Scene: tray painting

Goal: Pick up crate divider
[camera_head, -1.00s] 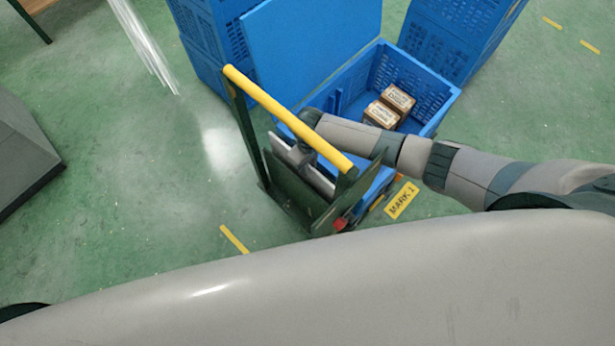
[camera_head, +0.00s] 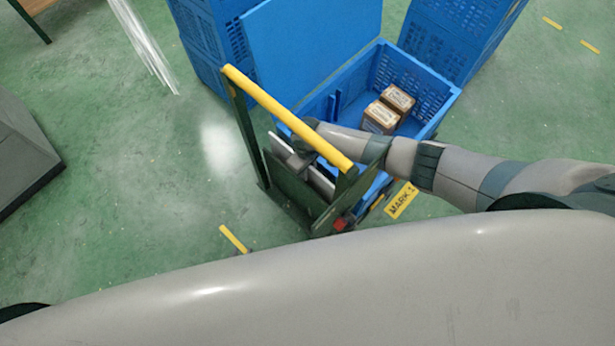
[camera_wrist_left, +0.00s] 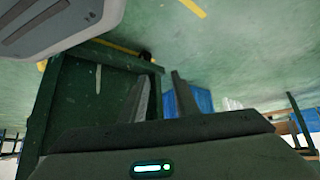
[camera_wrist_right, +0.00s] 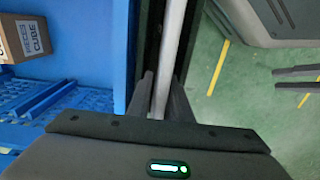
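The crate divider, a thin pale grey panel (camera_head: 320,182), stands upright in a dark green rack (camera_head: 292,199) with a yellow top bar. My right gripper (camera_head: 296,160) reaches under the bar to the panel's upper edge. In the right wrist view the divider's edge (camera_wrist_right: 167,65) runs between the fingers of my right gripper (camera_wrist_right: 162,78), which look still apart. My left gripper (camera_wrist_left: 159,76) is open and empty near the rack (camera_wrist_left: 92,100). Only its dark tips show in the head view, by a yellow floor strip.
A blue open crate (camera_head: 440,112) holding brown boxes (camera_head: 381,117) stands right behind the rack. Stacked blue crates (camera_head: 460,38) stand farther back. The yellow bar (camera_head: 285,115) lies above my right gripper.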

